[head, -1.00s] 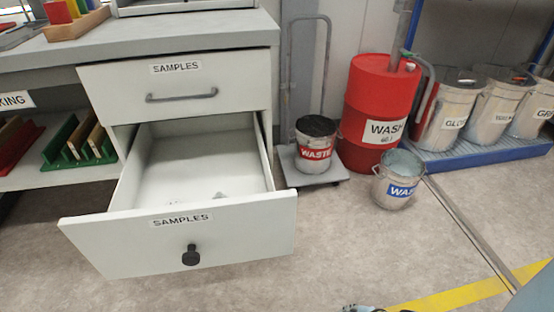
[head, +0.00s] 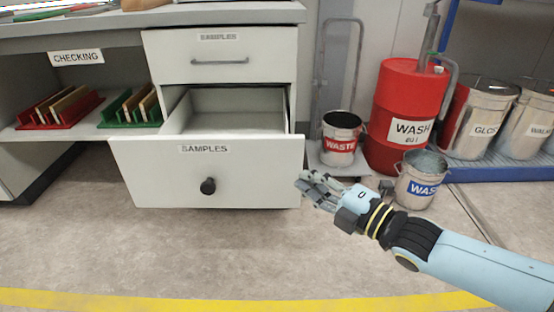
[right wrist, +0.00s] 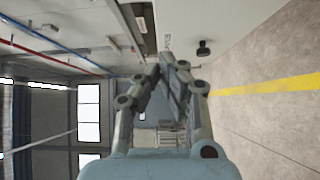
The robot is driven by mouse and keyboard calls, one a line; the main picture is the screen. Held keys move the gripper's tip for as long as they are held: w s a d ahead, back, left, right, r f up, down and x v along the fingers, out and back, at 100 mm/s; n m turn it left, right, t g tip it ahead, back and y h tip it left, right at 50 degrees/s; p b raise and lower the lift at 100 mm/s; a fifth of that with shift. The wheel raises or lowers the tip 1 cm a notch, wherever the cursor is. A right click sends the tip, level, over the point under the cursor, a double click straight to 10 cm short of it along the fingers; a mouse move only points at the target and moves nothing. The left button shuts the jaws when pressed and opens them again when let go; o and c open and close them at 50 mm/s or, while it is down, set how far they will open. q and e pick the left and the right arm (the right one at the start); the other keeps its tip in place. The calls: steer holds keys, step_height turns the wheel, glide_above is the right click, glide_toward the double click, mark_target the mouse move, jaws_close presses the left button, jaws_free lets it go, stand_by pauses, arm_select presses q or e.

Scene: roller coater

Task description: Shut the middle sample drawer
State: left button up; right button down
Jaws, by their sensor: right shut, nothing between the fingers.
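The pulled-out drawer (head: 250,180) is white, with a SAMPLES label and a round black knob (head: 208,186). It stands open below a shut SAMPLES drawer (head: 270,62) with a bar handle. Part of its inside shows behind the front panel. My right gripper (head: 312,186) is shut and empty, near the right edge of the open drawer's front; whether it touches is unclear. In the right wrist view, my shut right fingers (right wrist: 168,62) are in the middle and the black knob (right wrist: 203,48) shows up and to the right, apart from them. My left gripper is not in view.
A waste bucket (head: 342,143) on a low trolley, a red wash drum (head: 408,100) and a wash bucket (head: 418,185) stand right of the cabinet. Red (head: 62,120) and green (head: 110,117) racks sit on the left shelf. The floor in front is clear, with a yellow line (head: 250,300).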

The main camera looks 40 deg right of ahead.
steer(key=b, duration=0.2)
glide_toward(262, 141)
steer(key=w+a, duration=0.2)
steer(key=a, duration=0.1)
steer(key=w, duration=0.1)
steer(key=w+d, duration=0.1)
steer(key=shift+w+d+f+b, duration=0.15)
steer(key=shift+w+d+b, duration=0.05)
steer(key=shift+w+b, duration=0.1)
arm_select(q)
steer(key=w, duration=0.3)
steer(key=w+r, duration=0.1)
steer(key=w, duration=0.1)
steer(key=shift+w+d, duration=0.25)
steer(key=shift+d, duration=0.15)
arm_select(e)
steer(key=shift+w+d, duration=0.15)
steer(key=shift+w, duration=0.1)
steer(key=shift+w+d, duration=0.1)
